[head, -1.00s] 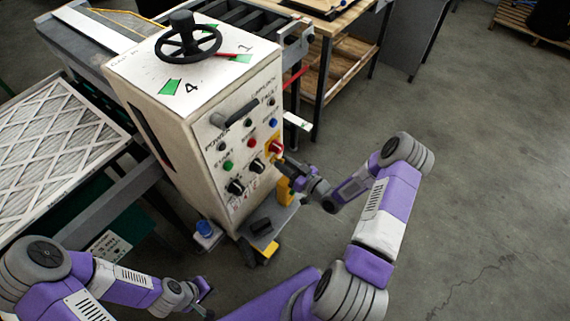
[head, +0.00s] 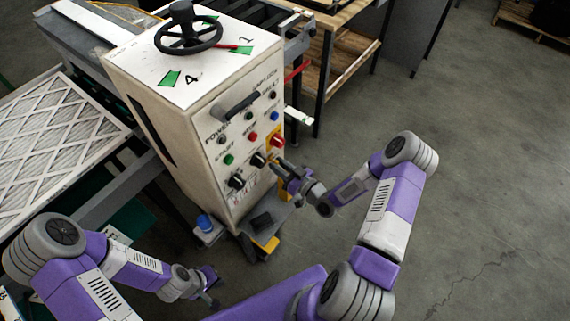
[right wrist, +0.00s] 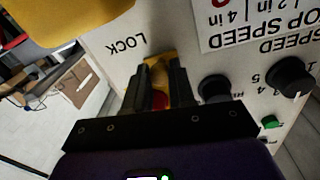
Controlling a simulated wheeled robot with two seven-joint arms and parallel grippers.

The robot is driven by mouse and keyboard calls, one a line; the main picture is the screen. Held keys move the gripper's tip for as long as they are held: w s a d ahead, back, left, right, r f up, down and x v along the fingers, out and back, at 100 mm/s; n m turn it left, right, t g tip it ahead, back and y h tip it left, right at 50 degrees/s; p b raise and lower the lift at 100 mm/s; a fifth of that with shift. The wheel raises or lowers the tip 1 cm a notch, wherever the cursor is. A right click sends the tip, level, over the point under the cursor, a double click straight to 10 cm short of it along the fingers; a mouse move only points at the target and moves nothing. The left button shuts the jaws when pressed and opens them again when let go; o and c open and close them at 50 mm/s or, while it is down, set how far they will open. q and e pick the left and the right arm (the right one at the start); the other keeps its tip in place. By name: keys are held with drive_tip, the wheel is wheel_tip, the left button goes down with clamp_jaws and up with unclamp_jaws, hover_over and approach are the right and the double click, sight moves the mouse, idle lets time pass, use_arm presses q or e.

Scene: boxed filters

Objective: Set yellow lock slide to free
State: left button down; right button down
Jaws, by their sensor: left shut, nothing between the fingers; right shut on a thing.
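The yellow lock slide (right wrist: 160,64) is on the machine's front panel beside the upside-down LOCK label in the right wrist view. My right gripper (head: 276,164) is shut on it, and the fingers hide much of it. A red knob (head: 277,142) on a yellow plate sits just above the fingers. Which end of its travel the slide is at cannot be told. My left gripper (head: 213,290) is shut and empty, low in the head view, away from the panel.
Black knobs (head: 236,181) and colored buttons sit left of my right gripper on the machine (head: 185,88). A handwheel (head: 188,38) is on top. A yellow part (right wrist: 85,18) lies close by in the right wrist view. Floor to the right is clear.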

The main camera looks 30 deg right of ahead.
drive_tip(key=c, duration=0.9)
unclamp_jaws()
drive_tip(key=shift+s+a, duration=0.15)
drive_tip(key=shift+a, duration=0.1)
drive_tip(key=shift+c, duration=0.2)
drive_tip(key=shift+d, duration=0.1)
drive_tip(key=shift+s+d, duration=0.15)
drive_tip(key=shift+s, duration=0.05)
drive_tip(key=v, duration=0.7)
drive_tip(key=shift+s, duration=0.1)
